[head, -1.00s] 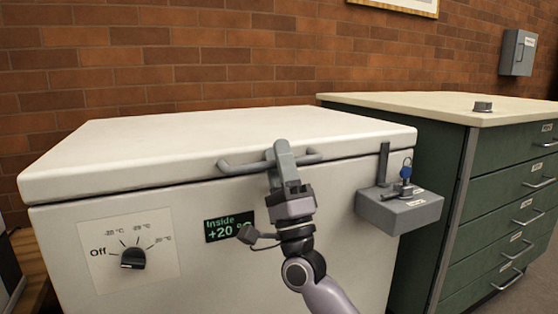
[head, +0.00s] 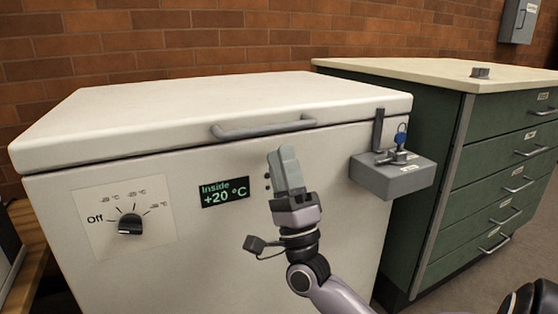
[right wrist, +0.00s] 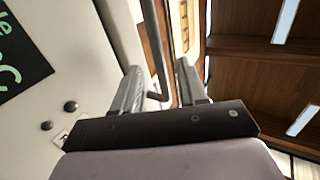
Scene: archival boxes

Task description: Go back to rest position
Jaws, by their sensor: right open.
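My right gripper (head: 283,154) is open and empty in front of the white chest freezer (head: 110,265), a little below its lid handle (head: 264,127). It is apart from the handle. In the right wrist view the two fingers (right wrist: 158,85) stand apart, with the handle bar (right wrist: 155,45) visible beyond them and the freezer front at the left. The freezer lid (head: 210,105) is down. My left gripper is in neither current view.
The freezer front has a dial (head: 131,223) and a display (head: 225,192) reading +20 °C. A green drawer cabinet (head: 512,170) stands to the right. A brick wall (head: 200,40) is behind.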

